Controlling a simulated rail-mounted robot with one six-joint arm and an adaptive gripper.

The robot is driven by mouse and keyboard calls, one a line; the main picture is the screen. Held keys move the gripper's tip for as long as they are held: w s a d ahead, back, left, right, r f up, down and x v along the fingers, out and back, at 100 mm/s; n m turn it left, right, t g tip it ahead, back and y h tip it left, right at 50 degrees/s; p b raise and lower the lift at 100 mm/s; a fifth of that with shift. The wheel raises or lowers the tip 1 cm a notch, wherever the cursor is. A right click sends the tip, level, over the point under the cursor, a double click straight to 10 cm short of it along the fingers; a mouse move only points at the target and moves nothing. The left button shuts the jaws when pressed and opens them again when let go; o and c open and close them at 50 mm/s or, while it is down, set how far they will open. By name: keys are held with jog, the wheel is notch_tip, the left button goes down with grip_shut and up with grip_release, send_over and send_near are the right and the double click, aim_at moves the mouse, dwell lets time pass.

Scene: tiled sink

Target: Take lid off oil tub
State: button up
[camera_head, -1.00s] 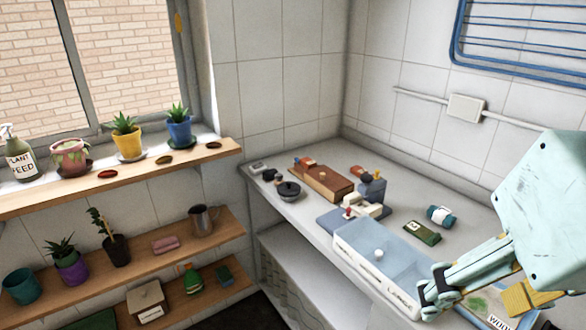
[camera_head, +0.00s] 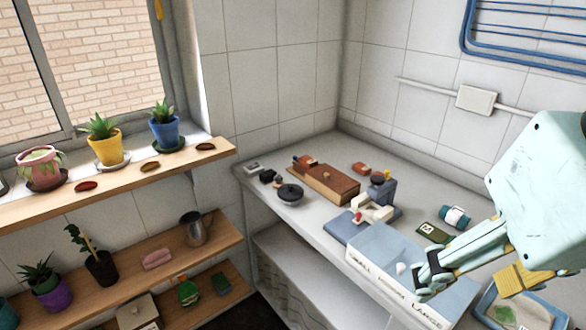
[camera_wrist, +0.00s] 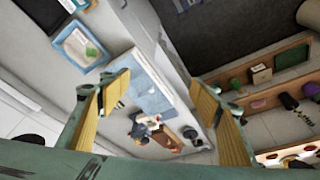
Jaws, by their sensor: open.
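A small dark round pot (camera_head: 290,192) with a knobbed lid on top stands near the counter's left edge. It looks like the oil tub, but I see no label on it. My gripper (camera_head: 428,275) is open and empty, in front of the pale blue tray and well to the right of the pot. In the wrist view my gripper (camera_wrist: 163,105) has its two yellow-padded fingers wide apart with nothing between them. A small dark round shape, likely the same pot (camera_wrist: 190,132), shows there near the right finger.
The blue tray (camera_head: 365,245) marked SMALL, MEDIUM, LARGE lies along the counter front. A brown wooden box (camera_head: 325,184) and a grey-and-cream device (camera_head: 373,207) stand behind the pot and tray. Wooden shelves with plants (camera_head: 150,258) are at left. Counter around the pot is partly clear.

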dwell(0.3)
jog(key=w+a+r+n+g+p, duration=0.1)
jog(key=w+r+n+p, duration=0.2)
jog(key=w, duration=0.4)
jog(key=w+a+r+n+p, duration=0.2)
jog(key=w+r, duration=0.2)
jog(key=w, duration=0.4)
jog(key=n+g+p, duration=0.3)
jog(key=n+p, duration=1.2)
jog(key=n, duration=0.2)
send_over(290, 185)
notch_tip(290, 185, down, 17)
jog(key=shift+f, duration=4.2)
